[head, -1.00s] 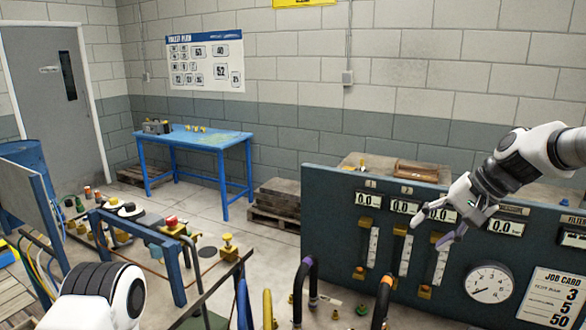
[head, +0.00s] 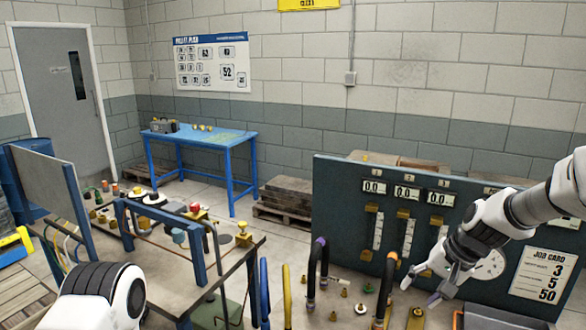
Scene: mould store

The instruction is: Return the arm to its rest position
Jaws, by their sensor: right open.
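My right arm comes in from the right edge, in front of the dark panel (head: 340,200). My right gripper (head: 418,286) is open and empty. It points down and to the left, over the bench below the panel, and hides part of the round gauge (head: 490,264). Part of my left arm shows at the lower left as a white and black joint. My left gripper is out of view.
A blue frame (head: 188,235) with valves stands at the left. A blue table (head: 205,138) stands by the back wall. Open floor lies between them.

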